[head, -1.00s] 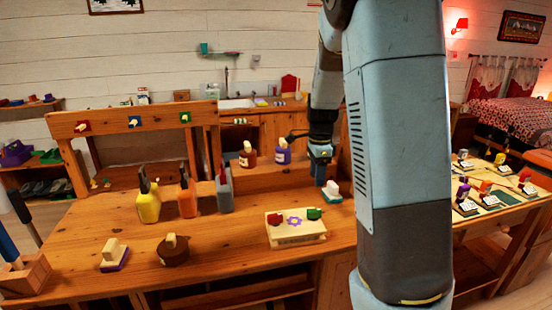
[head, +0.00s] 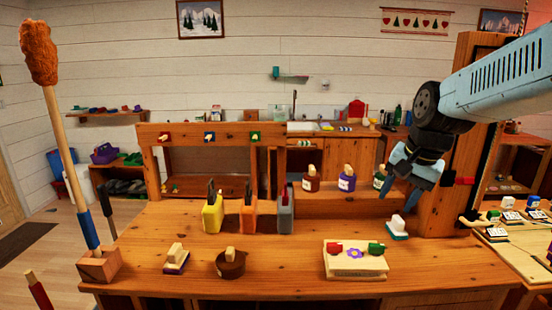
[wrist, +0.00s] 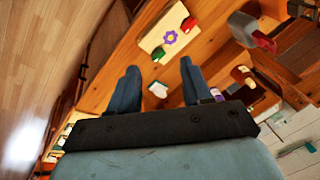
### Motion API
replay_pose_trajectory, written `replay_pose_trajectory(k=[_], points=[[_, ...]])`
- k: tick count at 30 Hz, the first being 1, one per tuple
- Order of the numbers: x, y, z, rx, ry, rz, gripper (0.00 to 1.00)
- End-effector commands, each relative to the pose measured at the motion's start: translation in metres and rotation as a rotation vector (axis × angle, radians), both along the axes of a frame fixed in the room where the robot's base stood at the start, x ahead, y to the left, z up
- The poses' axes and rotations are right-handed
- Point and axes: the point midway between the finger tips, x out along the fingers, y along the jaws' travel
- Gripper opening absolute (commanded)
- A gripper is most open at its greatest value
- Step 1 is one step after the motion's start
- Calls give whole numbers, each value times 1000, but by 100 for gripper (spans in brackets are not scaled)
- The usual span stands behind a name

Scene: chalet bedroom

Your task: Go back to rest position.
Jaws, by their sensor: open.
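My gripper (head: 403,192) is at the right of the workbench (head: 290,255) in the head view, with its dark blue fingers apart and pointing down. It is above and close to a white-handled piece with a green base (head: 398,226), seemingly apart from it. In the wrist view the gripper's fingers (wrist: 160,85) are spread with nothing held. That white piece (wrist: 158,89) shows beyond and between the fingertips. My arm comes in from the upper right.
A wooden post (head: 468,130) stands right behind my gripper. A side table (head: 525,235) with small items is at right.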

Motion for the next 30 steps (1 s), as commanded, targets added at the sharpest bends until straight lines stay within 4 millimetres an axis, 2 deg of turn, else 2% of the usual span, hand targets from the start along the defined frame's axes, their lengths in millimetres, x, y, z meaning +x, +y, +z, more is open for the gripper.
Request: replay_pose_trajectory(k=[1,9,15,21,30], points=[[-13,2,6,-22,-30,54,49],[-70,17,22,-187,-158,356,49],[-98,25,24,-299,-212,508,49],[-107,27,23,-343,-225,563,49],[-107,27,24,-343,-226,564,49]])
